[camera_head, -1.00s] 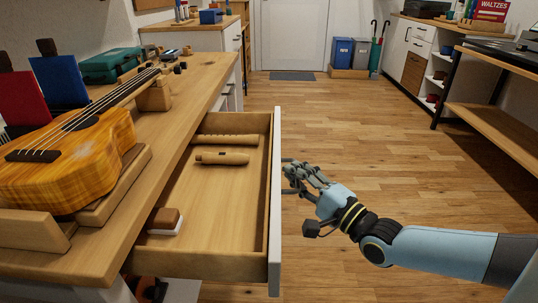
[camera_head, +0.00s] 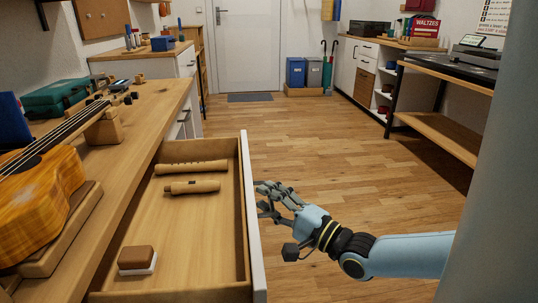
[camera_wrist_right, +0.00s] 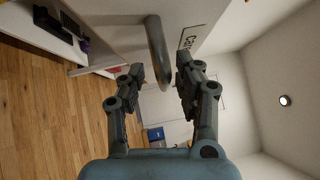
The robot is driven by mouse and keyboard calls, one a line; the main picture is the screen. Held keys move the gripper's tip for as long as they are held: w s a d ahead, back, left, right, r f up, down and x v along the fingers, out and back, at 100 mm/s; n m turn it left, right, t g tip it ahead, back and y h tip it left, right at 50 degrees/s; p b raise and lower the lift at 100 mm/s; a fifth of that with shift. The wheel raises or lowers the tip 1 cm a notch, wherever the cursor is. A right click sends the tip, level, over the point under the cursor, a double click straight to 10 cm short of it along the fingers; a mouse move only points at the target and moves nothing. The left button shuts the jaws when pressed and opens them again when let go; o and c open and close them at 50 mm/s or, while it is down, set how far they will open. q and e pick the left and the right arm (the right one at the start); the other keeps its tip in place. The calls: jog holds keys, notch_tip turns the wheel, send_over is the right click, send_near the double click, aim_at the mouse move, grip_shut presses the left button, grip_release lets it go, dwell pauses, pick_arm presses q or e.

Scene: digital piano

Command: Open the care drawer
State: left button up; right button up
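The care drawer (camera_head: 187,222) stands pulled well out from the wooden bench in the head view, its inside showing. Its white front panel (camera_head: 252,215) faces right. My right gripper (camera_head: 260,197) is just beyond the outer face of that panel. In the right wrist view, the gripper (camera_wrist_right: 160,75) has its two fingers apart. The drawer's grey bar handle (camera_wrist_right: 157,52) shows at the gap between the fingertips, near a partly hidden label (camera_wrist_right: 189,38) beginning "Ca". I cannot tell whether either finger touches the handle. My left gripper is not in view.
The drawer holds two wooden rods (camera_head: 192,187) and a brown-and-white block (camera_head: 138,259). A ukulele (camera_head: 38,195) rests on the bench at left. The wood floor (camera_head: 330,150) is open up to the door. A shelf unit (camera_head: 437,127) stands at right.

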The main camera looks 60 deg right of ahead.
jog(key=shift+r, duration=0.1)
jog(key=s+f, duration=0.1)
jog(key=s, duration=1.1)
jog(key=shift+a+f, duration=0.3)
jog(key=shift+a, duration=0.1)
jog(key=s+a+f+n+g+p, duration=0.1)
jog(key=a+f+n+g+p, duration=0.25)
jog(key=f, duration=0.55)
jog(key=s+a+f+n+g+p, duration=0.1)
jog(key=a+f+n+g+p, duration=0.3)
jog(key=f, duration=0.6)
jog(key=s+a+f+n+g, duration=0.2)
jog(key=s+f+n+g, duration=0.3)
jog(key=s, duration=0.6)
jog(key=s+a+f+n+g, duration=0.2)
jog(key=s+f+n+g, duration=0.4)
jog(key=s, duration=0.6)
jog(key=shift+s+f+n, duration=0.15)
jog(key=shift+f+n, duration=0.25)
jog(key=shift+n, duration=0.65)
